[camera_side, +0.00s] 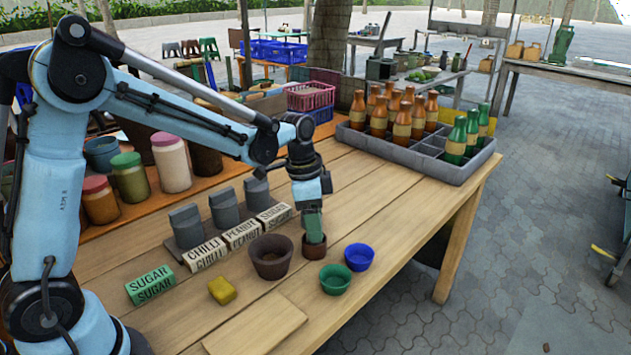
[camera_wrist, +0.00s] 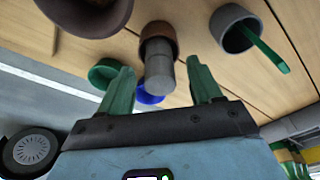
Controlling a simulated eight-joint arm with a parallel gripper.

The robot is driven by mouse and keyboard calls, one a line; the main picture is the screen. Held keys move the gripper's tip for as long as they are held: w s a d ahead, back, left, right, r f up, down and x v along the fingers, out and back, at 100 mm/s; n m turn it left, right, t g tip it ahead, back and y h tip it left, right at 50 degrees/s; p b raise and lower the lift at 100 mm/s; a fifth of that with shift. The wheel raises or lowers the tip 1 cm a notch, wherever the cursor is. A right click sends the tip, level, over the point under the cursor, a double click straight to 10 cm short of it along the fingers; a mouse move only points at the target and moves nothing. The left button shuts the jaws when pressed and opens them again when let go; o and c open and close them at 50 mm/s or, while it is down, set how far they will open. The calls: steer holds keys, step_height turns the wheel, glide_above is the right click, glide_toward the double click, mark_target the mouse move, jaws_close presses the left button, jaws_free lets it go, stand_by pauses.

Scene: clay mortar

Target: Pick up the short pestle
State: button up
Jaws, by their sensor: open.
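A short grey cylindrical pestle (camera_wrist: 159,72) stands in a small brown cup (camera_wrist: 160,32) in the wrist view. My gripper (camera_wrist: 163,75) is open, with one green finger on each side of the pestle and visible space to both. In the side view my gripper (camera_side: 314,234) points down over the small brown cup (camera_side: 315,251); the fingers hide the pestle there. A grey mortar (camera_wrist: 226,27) with a green stick-like handle (camera_wrist: 268,52) leaning out of it is to the right in the wrist view. I cannot pick it out in the side view.
A larger dark brown bowl (camera_side: 270,264), a green bowl (camera_side: 335,280) and a blue bowl (camera_side: 359,258) stand close by. A yellow block (camera_side: 222,290) and lettered blocks (camera_side: 151,286) lie to the left. A grey bottle crate (camera_side: 462,172) is behind right.

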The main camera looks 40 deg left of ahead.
steer(key=shift+w+d+f, duration=0.1)
steer(key=shift+f, duration=0.8)
steer(key=c, duration=1.1)
steer(key=shift+c, duration=0.2)
steer(key=shift+r, duration=0.1)
